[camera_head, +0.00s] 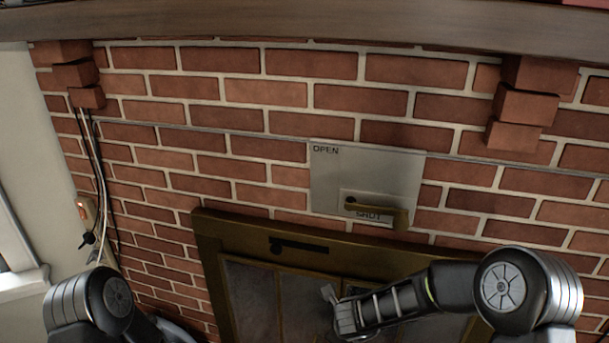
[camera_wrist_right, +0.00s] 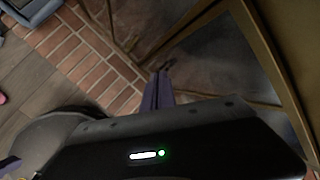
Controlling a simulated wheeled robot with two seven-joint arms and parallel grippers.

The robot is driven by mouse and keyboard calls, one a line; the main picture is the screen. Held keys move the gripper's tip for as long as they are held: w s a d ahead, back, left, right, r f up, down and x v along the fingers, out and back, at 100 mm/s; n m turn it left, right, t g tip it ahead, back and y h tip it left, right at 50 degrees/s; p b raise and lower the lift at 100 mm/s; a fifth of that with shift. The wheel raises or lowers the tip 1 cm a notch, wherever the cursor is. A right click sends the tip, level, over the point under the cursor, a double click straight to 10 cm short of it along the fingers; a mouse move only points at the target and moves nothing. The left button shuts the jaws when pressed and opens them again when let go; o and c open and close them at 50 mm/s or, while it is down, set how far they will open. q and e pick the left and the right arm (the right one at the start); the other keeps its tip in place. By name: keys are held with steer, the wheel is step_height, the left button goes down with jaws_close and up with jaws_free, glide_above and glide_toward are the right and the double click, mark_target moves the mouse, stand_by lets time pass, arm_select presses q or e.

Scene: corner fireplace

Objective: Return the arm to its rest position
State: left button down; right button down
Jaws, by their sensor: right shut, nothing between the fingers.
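My right arm (camera_head: 400,300) comes in from the lower right of the head view and reaches left in front of the fireplace doors. Its gripper (camera_head: 330,294) is at the left end of the arm, by the brass-framed doors, and holds nothing. In the right wrist view the fingers of this gripper (camera_wrist_right: 160,80) are together and empty, pointing towards the dark glass. My left arm (camera_head: 92,300) shows only at the lower left of the head view, and its gripper is out of sight.
A brass-framed fireplace (camera_head: 212,250) with dark glass panels is set in a brick wall (camera_head: 210,90). Above it, a metal plate (camera_head: 335,170) marked OPEN and SHUT has a brass handle (camera_head: 378,211) at SHUT. A wooden mantel (camera_head: 300,22) crosses the top. Cables (camera_head: 97,170) hang at left.

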steer(key=s+a+f+n+g+y, duration=0.1)
steer(key=s+f+n+g, duration=0.1)
steer(key=s+f+n, duration=0.3)
steer(key=s+a+f+n+g+y, duration=0.1)
steer(key=s+f+n, duration=0.3)
steer(key=s+n, duration=0.7)
steer(key=s+a+f+n+g+y, duration=0.1)
steer(key=s+f+n+g+y, duration=0.1)
steer(key=s+f+n, duration=0.3)
steer(key=s+n, duration=0.4)
steer(key=s, duration=0.5)
steer(key=shift+f+g+y, duration=0.3)
steer(key=shift+f, duration=0.05)
steer(key=shift+w, duration=0.1)
